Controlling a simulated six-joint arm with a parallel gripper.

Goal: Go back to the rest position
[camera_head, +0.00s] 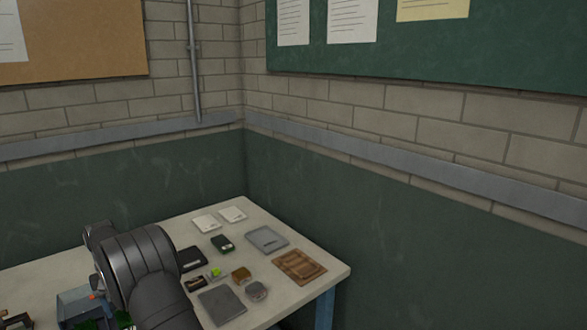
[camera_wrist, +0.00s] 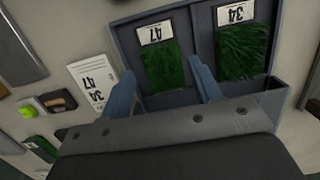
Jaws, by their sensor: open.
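My gripper (camera_wrist: 165,84) shows in the wrist view as two blue-grey fingers, apart, with nothing held between them. It is over the near part of a blue-grey tray (camera_wrist: 125,42) with two compartments. The left compartment holds green turf (camera_wrist: 165,68) under a card marked 47. The right one holds green turf (camera_wrist: 242,52) under a card marked 34. Whether the fingers touch the tray I cannot tell. In the head view my dark arm reaches over the table's left part; I cannot make out the fingers there.
The pale table (camera_head: 322,268) carries a yellow-green ball (camera_head: 215,272), a brown plaid cloth (camera_head: 299,266), a grey tray (camera_head: 267,239) and several small boxes. A white card marked 47 and 34 (camera_wrist: 93,85) lies beside the tray. Walls stand behind; the air above the table is free.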

